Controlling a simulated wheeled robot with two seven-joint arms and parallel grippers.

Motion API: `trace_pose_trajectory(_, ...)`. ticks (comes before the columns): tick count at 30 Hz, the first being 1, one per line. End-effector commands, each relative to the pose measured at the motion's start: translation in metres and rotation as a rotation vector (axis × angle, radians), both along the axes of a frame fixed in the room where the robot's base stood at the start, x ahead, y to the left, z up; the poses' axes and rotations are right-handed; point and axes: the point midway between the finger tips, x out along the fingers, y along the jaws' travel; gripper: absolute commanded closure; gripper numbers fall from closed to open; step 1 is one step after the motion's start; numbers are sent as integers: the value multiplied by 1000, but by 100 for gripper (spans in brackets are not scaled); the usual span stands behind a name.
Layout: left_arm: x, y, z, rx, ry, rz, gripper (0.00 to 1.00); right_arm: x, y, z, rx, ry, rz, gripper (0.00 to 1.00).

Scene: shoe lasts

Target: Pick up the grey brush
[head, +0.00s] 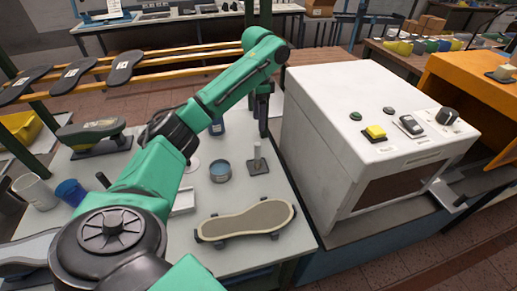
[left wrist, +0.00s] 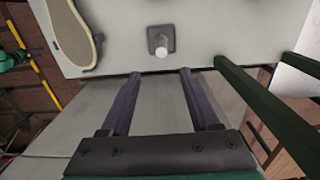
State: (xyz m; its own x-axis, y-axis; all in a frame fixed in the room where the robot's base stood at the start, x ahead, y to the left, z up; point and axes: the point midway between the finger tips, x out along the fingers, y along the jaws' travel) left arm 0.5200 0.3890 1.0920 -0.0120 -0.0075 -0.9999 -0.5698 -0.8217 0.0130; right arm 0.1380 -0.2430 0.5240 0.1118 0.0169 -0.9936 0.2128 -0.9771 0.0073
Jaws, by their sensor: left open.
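My left gripper (head: 263,130) hangs from the green arm beside the white machine, above the far right part of the light table. In the left wrist view my left gripper (left wrist: 157,72) shows two dark fingers spread apart with nothing between them. A grey upright peg on a square base (head: 258,165) stands on the table; it also shows in the left wrist view (left wrist: 161,45), beyond the fingertips. I cannot make out for sure which thing is the grey brush; my arm hides part of the table. My right gripper is out of view.
A blue-grey tin (head: 220,171) stands left of the peg. The white machine (head: 345,110) blocks the right side. Cups (head: 70,191) and a shoe last (head: 90,132) are at the left.

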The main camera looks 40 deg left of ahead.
Motion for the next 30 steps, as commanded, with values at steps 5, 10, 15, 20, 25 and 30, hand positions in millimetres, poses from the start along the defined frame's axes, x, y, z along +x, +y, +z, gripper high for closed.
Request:
trace_pose_trajectory(5, 0, 0, -21, -1, 1, -1, 38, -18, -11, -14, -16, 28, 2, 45)
trace_pose_trajectory(10, -2, 0, -57, 3, 6, 0, 38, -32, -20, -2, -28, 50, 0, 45)
trace_pose_trajectory(15, -1, 0, -94, 0, 1, 1, 38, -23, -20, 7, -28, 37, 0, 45)
trace_pose_trajectory(20, -1, 3, -114, 0, 2, 2, 38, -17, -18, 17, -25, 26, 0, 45)
trace_pose_trajectory(25, 1, 6, -147, 1, 2, 0, 38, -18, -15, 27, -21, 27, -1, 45)
trace_pose_trajectory(30, 1, 7, -157, 2, -3, -1, 38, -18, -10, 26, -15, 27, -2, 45)
